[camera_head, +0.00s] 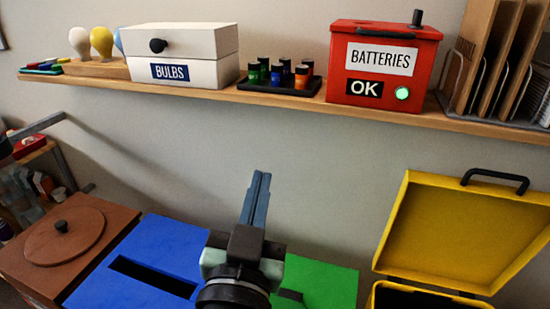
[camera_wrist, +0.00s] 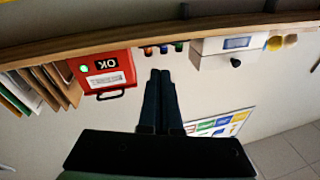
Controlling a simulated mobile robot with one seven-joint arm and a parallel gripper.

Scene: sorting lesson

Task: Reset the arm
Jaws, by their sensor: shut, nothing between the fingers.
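My gripper (camera_head: 261,178) points up and away from me, in front of the bare wall between the shelf and the bins. Its two blue-grey fingers are together with nothing between them. The wrist view also shows the fingers of my gripper (camera_wrist: 160,75) side by side and shut, in an upside-down picture. No object touches the fingers in either view. My wrist hides part of the blue and green bins in the head view.
The wooden shelf (camera_head: 300,104) holds a white bulbs box (camera_head: 196,75), a red batteries box (camera_head: 378,95) and a battery tray. Below stand a brown lidded bin (camera_head: 35,245), a blue slotted bin (camera_head: 165,240), a green bin (camera_head: 325,280) and an open yellow box (camera_head: 450,225).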

